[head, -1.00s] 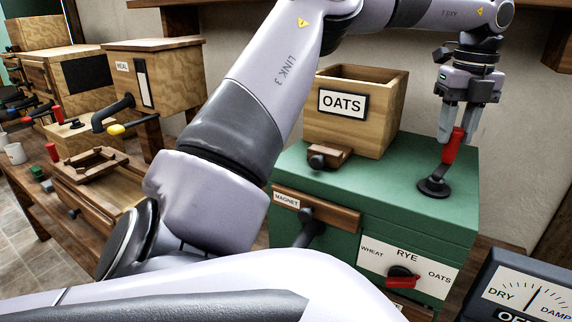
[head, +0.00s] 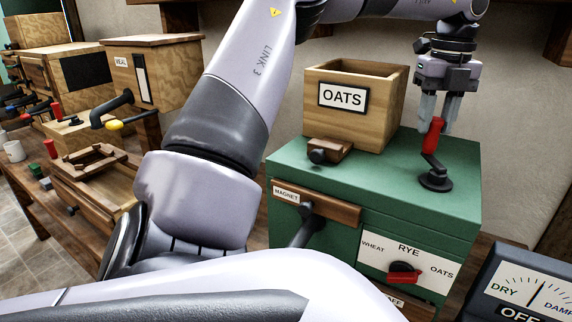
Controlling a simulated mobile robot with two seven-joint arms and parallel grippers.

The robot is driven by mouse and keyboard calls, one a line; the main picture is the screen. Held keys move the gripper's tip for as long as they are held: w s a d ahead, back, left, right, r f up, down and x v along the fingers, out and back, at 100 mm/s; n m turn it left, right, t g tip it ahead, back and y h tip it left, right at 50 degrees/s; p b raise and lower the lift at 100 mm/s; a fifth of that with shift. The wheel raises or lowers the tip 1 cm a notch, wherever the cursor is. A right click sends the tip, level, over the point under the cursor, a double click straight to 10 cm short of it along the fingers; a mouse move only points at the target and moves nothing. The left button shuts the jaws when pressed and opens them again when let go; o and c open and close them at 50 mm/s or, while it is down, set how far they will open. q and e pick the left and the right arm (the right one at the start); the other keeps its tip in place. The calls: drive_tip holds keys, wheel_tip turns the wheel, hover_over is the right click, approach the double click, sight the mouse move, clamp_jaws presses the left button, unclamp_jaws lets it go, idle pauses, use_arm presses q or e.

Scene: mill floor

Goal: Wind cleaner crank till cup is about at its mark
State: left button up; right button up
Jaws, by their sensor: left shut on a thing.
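The cleaner is a green cabinet (head: 340,168) at the right with a crank on its top. The crank has a black hub (head: 435,181) and a red handle (head: 432,136) that stands up, left of and a little beyond the hub. My left gripper (head: 435,116) points down and is shut on the red handle. A small white cup (head: 14,151) stands on the bench at the far left; I cannot tell whether it is the task's cup. I see no cup mark. My right gripper is not in view.
A wooden OATS hopper (head: 350,127) sits on the cabinet, close left of my gripper. A dry-damp meter (head: 530,285) stands at the lower right. The MEAL box (head: 150,72) is at left.

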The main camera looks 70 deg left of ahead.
use_arm(q)
drive_tip(key=o, duration=0.8)
drive_tip(key=shift+s, duration=0.2)
drive_tip(key=shift+o, duration=0.9)
drive_tip(key=shift+w+p, duration=0.1)
drive_tip(key=shift+p, duration=0.2)
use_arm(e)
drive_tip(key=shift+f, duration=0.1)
use_arm(q)
drive_tip(key=shift+r, duration=0.1)
wheel_tip(320, 180, up, 3)
drive_tip(key=shift+f+p, duration=0.2)
drive_tip(key=shift+p, duration=0.75)
drive_tip(key=shift+r, duration=3.15)
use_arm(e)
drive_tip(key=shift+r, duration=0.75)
